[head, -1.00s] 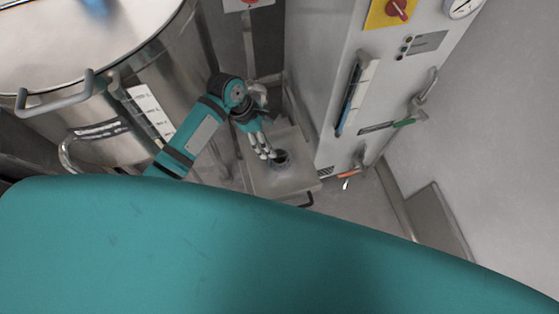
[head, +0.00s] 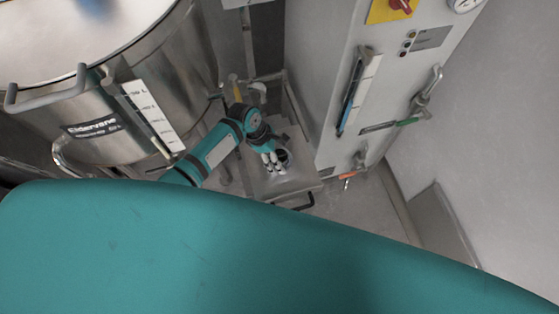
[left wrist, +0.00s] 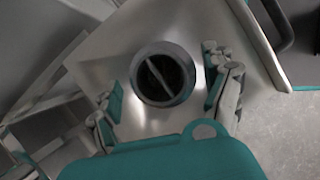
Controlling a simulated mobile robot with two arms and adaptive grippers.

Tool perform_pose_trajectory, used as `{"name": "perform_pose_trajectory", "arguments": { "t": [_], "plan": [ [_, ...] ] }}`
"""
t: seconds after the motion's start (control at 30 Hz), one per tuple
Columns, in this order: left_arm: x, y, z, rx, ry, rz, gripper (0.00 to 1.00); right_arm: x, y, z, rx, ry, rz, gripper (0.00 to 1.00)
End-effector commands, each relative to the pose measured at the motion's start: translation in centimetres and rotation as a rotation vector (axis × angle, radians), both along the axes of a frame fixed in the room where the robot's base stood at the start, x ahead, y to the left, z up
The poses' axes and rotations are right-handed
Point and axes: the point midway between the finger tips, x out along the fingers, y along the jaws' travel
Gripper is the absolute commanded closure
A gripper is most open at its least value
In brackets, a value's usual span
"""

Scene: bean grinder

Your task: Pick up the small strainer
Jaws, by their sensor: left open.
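A small dark round cup-like piece, which looks like the small strainer (head: 285,156), sits on a square metal platform (head: 297,183). In the left wrist view the strainer (left wrist: 163,73) shows a round rim with a lighter bar across its dark inside. My left gripper (head: 272,163) is at the strainer, its fingers pointing down. In the left wrist view my left gripper (left wrist: 166,88) is open, with fingers left and right of the strainer. I cannot tell whether the fingers touch it. My right gripper is not in view.
A large steel vessel (head: 185,80) stands at the left. A grey cabinet (head: 340,70) with valves and a red knob (head: 401,5) stands close on the right. A dark handle (head: 296,205) juts from the platform's front. Bare floor (head: 350,215) lies in front of the cabinet.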

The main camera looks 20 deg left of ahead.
Motion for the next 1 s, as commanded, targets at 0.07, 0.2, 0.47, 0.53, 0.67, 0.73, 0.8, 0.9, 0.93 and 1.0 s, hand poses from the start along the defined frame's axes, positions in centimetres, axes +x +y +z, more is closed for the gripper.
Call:
{"name": "perform_pose_trajectory", "arguments": {
  "t": [0.07, 0.2, 0.47, 0.53, 0.67, 0.73, 0.8, 0.9, 0.93, 1.0],
  "plan": [
    [0.02, -0.01, 0.05, 0.0, 0.0, 0.0, 0.16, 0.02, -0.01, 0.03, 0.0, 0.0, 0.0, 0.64],
    [0.01, 0.01, 0.06, 0.0, 0.0, 0.0, 0.24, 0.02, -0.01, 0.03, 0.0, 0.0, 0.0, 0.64],
    [0.0, 0.02, 0.08, 0.0, 0.0, 0.0, 0.58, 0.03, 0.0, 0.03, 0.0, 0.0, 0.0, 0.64],
    [0.0, 0.02, 0.08, 0.0, 0.0, 0.0, 0.67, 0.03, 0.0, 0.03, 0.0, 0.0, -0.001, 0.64],
    [0.0, 0.02, 0.08, 0.0, 0.0, 0.0, 0.84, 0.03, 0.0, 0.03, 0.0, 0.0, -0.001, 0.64],
    [0.0, 0.03, 0.09, 0.0, 0.0, 0.0, 0.93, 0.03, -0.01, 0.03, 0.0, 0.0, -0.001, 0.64],
    [0.03, 0.02, 0.1, -0.001, 0.0, 0.0, 0.96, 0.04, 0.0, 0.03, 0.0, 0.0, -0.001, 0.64],
    [0.03, 0.02, 0.1, -0.001, 0.0, 0.0, 0.96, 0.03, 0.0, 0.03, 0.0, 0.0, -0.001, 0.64],
    [0.02, 0.02, 0.12, -0.001, 0.0, 0.0, 0.96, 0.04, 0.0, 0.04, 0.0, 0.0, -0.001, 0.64],
    [0.05, 0.01, 0.39, -0.001, -0.002, -0.001, 0.96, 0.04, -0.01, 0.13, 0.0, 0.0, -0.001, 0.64]
  ]
}}
